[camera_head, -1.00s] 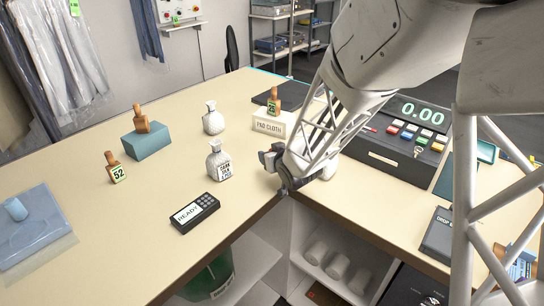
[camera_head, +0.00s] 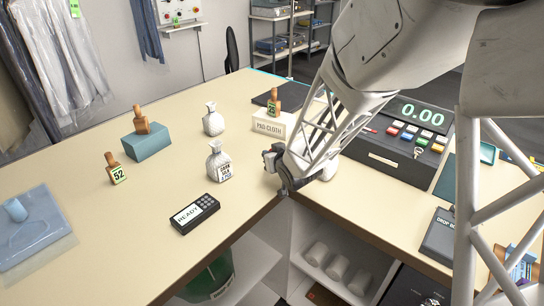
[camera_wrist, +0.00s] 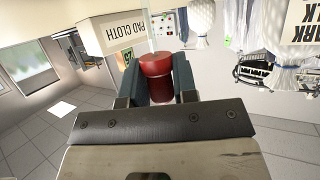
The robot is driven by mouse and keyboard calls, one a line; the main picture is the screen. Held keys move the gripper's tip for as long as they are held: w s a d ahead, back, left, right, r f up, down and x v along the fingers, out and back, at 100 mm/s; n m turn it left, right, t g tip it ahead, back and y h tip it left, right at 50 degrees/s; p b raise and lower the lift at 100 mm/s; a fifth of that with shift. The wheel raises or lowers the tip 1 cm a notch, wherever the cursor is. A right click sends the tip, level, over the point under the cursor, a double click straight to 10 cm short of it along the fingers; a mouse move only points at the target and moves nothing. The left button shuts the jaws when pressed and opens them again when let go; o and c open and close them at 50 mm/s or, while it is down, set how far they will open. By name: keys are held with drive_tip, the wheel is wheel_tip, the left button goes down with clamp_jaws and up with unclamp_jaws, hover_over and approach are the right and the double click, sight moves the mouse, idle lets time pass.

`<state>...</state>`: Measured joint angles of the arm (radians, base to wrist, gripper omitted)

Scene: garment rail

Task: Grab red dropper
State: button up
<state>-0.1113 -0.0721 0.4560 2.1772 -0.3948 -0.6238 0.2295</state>
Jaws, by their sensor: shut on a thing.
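The red dropper (camera_wrist: 156,72) shows in the wrist view as a small red cylinder with a rounded top, between the two dark fingers of my gripper (camera_wrist: 159,85). My gripper is shut on it. In the head view my gripper (camera_head: 280,172) is at the counter's front inner edge, right of a white tied pouch. The red dropper cannot be seen in the head view; my gripper and arm hide that spot.
White tied pouches (camera_head: 219,163), a card reader (camera_head: 195,213), a wooden stamp tagged 52 (camera_head: 115,168), a teal block (camera_head: 147,145) and a pad cloth box (camera_head: 272,124) stand on the counter. A till (camera_head: 405,140) stands right. Bare counter lies left of centre.

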drive_tip(key=shift+r, duration=1.55)
drive_tip(key=shift+s+r, duration=0.15)
drive_tip(key=shift+s, duration=0.2)
drive_tip(key=s+d+r, duration=0.1)
drive_tip(key=s+d, duration=0.1)
drive_tip(key=s, duration=1.3)
drive_tip(key=shift+d+r, duration=0.15)
drive_tip(key=shift+d, duration=0.15)
drive_tip(key=shift+s+a, duration=0.1)
